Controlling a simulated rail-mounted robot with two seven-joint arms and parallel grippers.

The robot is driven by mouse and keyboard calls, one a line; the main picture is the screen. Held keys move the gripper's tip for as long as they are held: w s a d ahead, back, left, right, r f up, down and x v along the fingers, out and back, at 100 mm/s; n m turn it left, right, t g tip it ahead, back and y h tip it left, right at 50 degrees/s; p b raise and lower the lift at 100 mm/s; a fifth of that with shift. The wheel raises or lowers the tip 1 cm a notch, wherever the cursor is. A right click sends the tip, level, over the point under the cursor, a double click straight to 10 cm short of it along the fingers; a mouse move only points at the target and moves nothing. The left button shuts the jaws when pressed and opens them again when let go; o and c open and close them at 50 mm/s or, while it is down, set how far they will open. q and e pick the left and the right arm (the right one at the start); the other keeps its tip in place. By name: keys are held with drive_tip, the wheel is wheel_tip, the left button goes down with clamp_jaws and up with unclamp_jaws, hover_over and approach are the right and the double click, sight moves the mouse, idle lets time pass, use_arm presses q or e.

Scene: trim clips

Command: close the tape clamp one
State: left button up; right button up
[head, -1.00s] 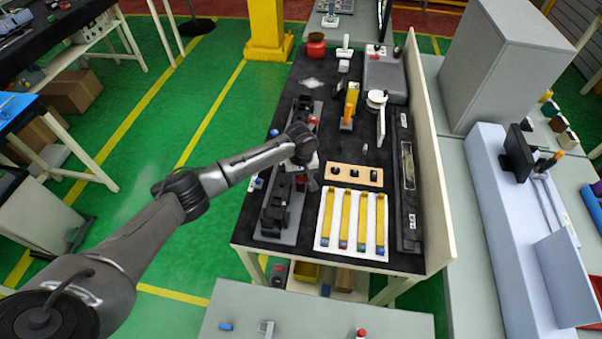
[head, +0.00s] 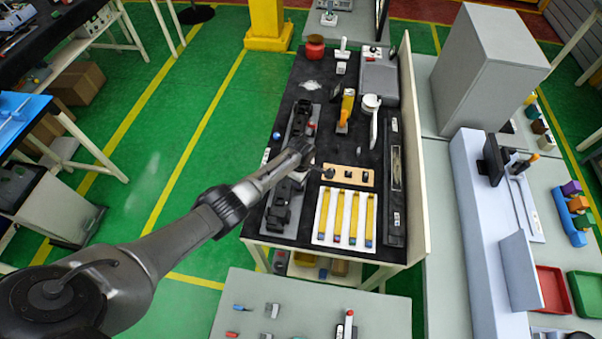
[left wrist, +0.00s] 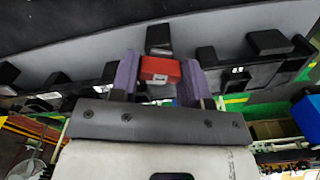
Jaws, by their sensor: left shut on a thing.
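A long fixture with black clamp parts (head: 279,212) lies along the left side of the black bench; more black clamp parts (head: 300,120) stand on it farther back. My left gripper (left wrist: 160,75) is at this fixture, its two purple fingers on either side of a small red block (left wrist: 160,70) and shut on it. The red block looks like the handle of a clamp, in front of a black post. In the head view my arm and hand cover the fixture's middle, so the clamp's lever angle cannot be told. My right gripper is not in view.
A tan board with black knobs (head: 350,176) and a white tray with yellow strips (head: 318,222) lie right of the fixture. A yellow tool (head: 346,108) and a white tool (head: 372,104) stand behind. A raised wall (head: 413,150) bounds the bench's right.

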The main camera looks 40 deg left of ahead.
use_arm(q)
drive_tip(key=n+p, duration=0.1)
drive_tip(key=n, duration=0.2)
drive_tip(key=shift+r, duration=0.15)
drive_tip(key=shift+n+p, duration=0.45)
drive_tip(key=shift+n, duration=0.25)
drive_tip(key=shift+w, duration=0.1)
drive_tip(key=o, duration=0.9)
drive_tip(key=shift+r, duration=0.1)
wheel_tip(320, 180, up, 5)
drive_tip(key=p, duration=0.3)
drive_tip(key=shift+r, duration=0.15)
drive_tip(key=shift+r+p, duration=0.3)
drive_tip(key=shift+r, duration=3.75)
